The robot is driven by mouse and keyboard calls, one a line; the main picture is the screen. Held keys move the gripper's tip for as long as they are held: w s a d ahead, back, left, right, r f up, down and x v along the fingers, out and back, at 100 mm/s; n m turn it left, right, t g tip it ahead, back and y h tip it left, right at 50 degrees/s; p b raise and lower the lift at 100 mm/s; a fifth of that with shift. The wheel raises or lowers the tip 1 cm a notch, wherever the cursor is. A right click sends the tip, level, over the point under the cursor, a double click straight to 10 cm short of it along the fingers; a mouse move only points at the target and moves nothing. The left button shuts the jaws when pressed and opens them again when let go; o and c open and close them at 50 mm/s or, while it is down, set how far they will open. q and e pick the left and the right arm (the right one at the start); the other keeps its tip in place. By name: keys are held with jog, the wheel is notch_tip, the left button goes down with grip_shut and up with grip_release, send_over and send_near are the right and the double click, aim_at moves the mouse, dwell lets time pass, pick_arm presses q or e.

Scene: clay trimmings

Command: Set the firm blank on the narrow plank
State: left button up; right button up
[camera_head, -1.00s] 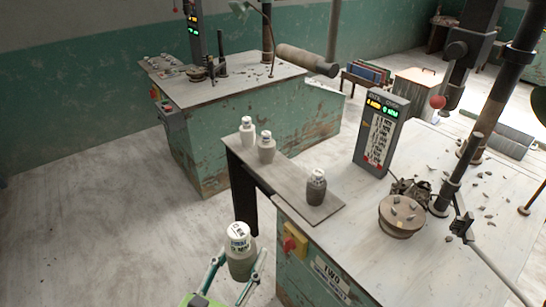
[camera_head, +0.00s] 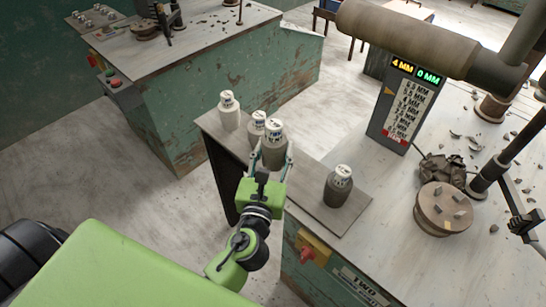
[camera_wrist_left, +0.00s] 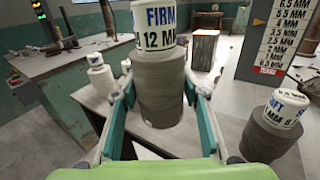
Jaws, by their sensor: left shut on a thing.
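My left gripper (camera_head: 271,162) is shut on the firm blank (camera_head: 274,156), a grey-brown cylinder with a white cap. In the left wrist view the blank (camera_wrist_left: 161,88) stands upright between the fingers, its label reading "FIRM 12 MM". In the head view it appears over the narrow plank (camera_head: 309,188), between the pale blanks and the dark one. Whether its base touches the plank is hidden. My right gripper is not in view.
Two pale blanks (camera_head: 229,112) (camera_head: 257,130) stand on the plank's far-left part. A dark blank (camera_head: 338,190), labelled soft in the wrist view (camera_wrist_left: 269,132), stands at its near-right part. A gauge box (camera_head: 402,105) and round clay-topped disc (camera_head: 443,208) are to the right.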

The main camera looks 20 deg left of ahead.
pick_arm(q)
jog(key=w+d+b, duration=0.2)
jog(key=w+d, duration=0.1)
jog(key=w, duration=0.4)
jog(key=b, duration=0.2)
send_over(295, 171)
jog(key=shift+y, duration=0.3)
notch_tip(295, 171, down, 6)
jog(key=shift+f+b, duration=0.35)
notch_tip(295, 171, down, 3)
jog(key=shift+f+b, duration=0.1)
jog(key=shift+b, duration=0.7)
jog(key=shift+f, duration=0.3)
jog(key=shift+w+f, duration=0.1)
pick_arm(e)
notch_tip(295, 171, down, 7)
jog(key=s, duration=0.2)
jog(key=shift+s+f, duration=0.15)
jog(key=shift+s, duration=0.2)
